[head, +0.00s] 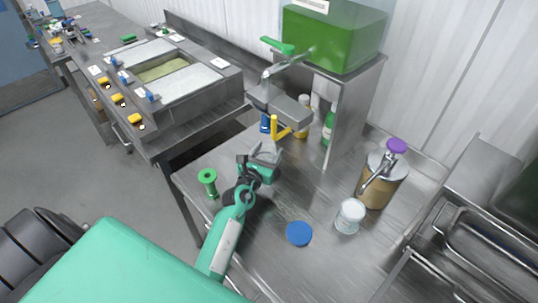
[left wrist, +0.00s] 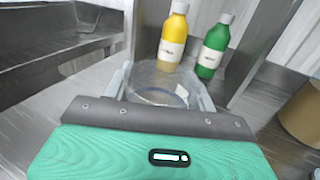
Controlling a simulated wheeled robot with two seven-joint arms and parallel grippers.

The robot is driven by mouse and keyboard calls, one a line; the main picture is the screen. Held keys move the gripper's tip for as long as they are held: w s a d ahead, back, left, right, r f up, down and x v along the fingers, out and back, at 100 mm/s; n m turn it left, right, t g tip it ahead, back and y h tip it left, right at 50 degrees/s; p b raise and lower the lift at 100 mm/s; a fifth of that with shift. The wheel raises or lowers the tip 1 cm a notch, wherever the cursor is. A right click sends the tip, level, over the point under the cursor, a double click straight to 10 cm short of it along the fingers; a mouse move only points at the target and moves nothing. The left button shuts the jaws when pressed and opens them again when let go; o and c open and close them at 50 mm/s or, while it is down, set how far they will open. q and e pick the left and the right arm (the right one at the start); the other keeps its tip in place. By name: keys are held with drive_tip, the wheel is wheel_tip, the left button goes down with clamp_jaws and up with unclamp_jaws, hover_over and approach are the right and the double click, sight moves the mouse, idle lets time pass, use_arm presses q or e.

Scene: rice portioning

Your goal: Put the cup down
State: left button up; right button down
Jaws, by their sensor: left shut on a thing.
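The clear cup (left wrist: 162,82) shows in the left wrist view between the two fingers of my left gripper (left wrist: 163,92), which is shut on it. In the head view my left gripper (head: 264,153) is over the steel table, in front of the shelf stand; the clear cup is hard to make out there. I cannot tell whether the cup's base touches the table. My right gripper is not in view.
A yellow bottle (left wrist: 172,38) and a green bottle (left wrist: 213,48) stand beyond the cup. A green-liquid dispenser (head: 330,38) sits on the stand. A green spool (head: 207,178), blue disc (head: 298,234), white jar (head: 350,215) and purple-topped dispenser (head: 380,185) stand around.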

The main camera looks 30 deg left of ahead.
sight(268, 157)
use_arm(q)
drive_tip(key=shift+w+a+f, duration=0.1)
drive_tip(key=shift+w, duration=0.55)
wheel_tip(268, 157, down, 3)
drive_tip(key=shift+s, duration=0.1)
drive_tip(key=shift+f, duration=0.15)
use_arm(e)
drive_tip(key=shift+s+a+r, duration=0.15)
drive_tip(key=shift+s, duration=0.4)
use_arm(q)
drive_tip(key=shift+f, duration=0.2)
drive_tip(key=o, duration=1.1)
drive_tip(key=shift+c, duration=0.2)
drive_tip(key=shift+r, duration=0.1)
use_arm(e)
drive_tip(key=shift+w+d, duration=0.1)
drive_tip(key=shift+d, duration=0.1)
